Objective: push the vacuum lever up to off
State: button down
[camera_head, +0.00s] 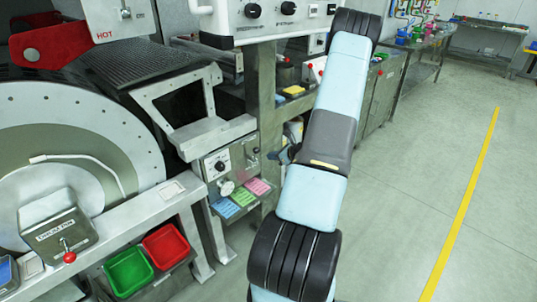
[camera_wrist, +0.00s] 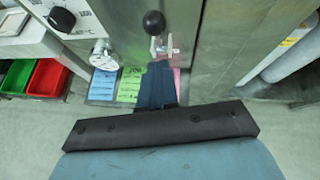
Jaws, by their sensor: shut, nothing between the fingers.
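A small lever with a black ball knob (camera_wrist: 153,22) sits on a grey metal panel in the wrist view, at top centre. It also shows small in the head view (camera_head: 253,153), on the right side of the dial panel. No label naming it can be read. My gripper (camera_wrist: 157,66) is shut and empty, its dark blue fingers pointing at the panel just below the knob. A small gap seems to show between fingertips and knob; whether they touch the lever's base I cannot tell. In the head view my gripper (camera_head: 284,156) is mostly hidden behind my arm.
A black dial (camera_wrist: 61,19) and a round metal fitting (camera_wrist: 103,55) are left of the lever. Blue, green and pink cards (camera_head: 243,197) sit below the panel. Green (camera_head: 128,272) and red (camera_head: 166,246) bins stand lower left. The floor on the right is clear.

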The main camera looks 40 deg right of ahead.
jog(key=r+v, duration=0.1)
jog(key=v, duration=0.8)
jog(key=shift+w, duration=0.15)
jog(key=shift+a, duration=0.1)
jog(key=a+r+n+g+y, duration=0.3)
jog(key=a+r+n+g, duration=0.3)
jog(key=a+r+n, duration=1.4)
jog(key=s+a+r+n+h, duration=0.6)
jog(key=s+a+r+n, duration=0.6)
jog(key=s+a+r, duration=0.4)
jog(key=shift+s+a+r, duration=0.3)
jog(key=shift+s+a, duration=0.95)
jog(key=shift+s, duration=0.6)
